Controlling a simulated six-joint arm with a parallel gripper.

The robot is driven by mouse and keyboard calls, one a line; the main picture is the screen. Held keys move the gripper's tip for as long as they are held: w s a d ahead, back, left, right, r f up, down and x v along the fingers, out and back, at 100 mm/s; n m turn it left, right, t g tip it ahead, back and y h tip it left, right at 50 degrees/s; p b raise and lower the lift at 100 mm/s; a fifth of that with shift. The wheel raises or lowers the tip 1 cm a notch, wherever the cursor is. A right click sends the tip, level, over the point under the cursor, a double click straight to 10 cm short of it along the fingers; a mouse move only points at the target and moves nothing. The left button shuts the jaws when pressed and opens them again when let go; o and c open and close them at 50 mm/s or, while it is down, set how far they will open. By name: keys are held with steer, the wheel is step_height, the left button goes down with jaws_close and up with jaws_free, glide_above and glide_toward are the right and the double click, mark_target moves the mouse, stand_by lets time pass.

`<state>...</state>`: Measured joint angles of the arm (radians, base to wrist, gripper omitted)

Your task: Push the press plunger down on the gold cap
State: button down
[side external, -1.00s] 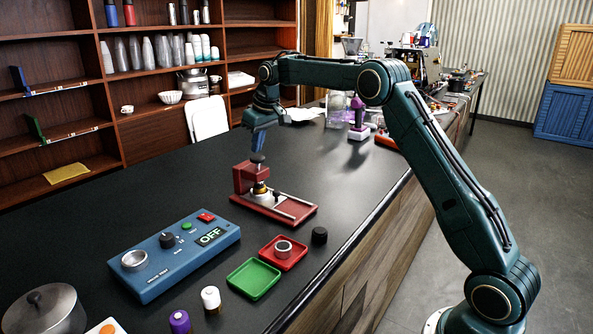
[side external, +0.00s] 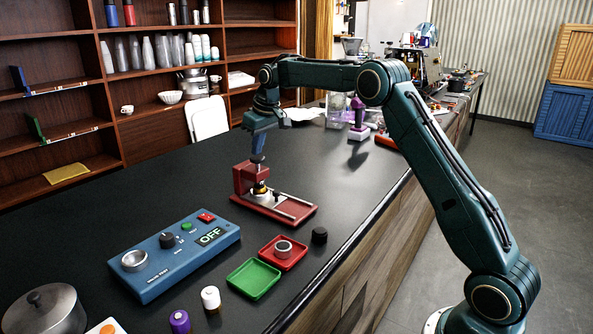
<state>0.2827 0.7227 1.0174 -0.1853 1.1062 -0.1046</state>
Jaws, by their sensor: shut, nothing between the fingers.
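The red press (side external: 244,178) stands on the black counter, with its base and metal rails reaching to the right. The gold cap (side external: 260,187) sits in the press, under the dark plunger (side external: 258,160). My gripper (side external: 258,154) is shut and points straight down onto the plunger top; its fingertips appear to touch it. The plunger's lower part is close over the cap. Whether it touches the cap is too small to tell.
A blue control box (side external: 180,255) reading OFF lies in front of the press. A red tray (side external: 283,252) holding a ring, a green tray (side external: 253,279) and a black knob (side external: 319,235) are nearby. A purple device (side external: 358,125) stands behind, on the right.

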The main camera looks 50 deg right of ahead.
steer(key=shift+f, duration=1)
stand_by(0.7)
steer(key=shift+r, duration=2.7)
step_height(320, 180, up, 3)
stand_by(0.5)
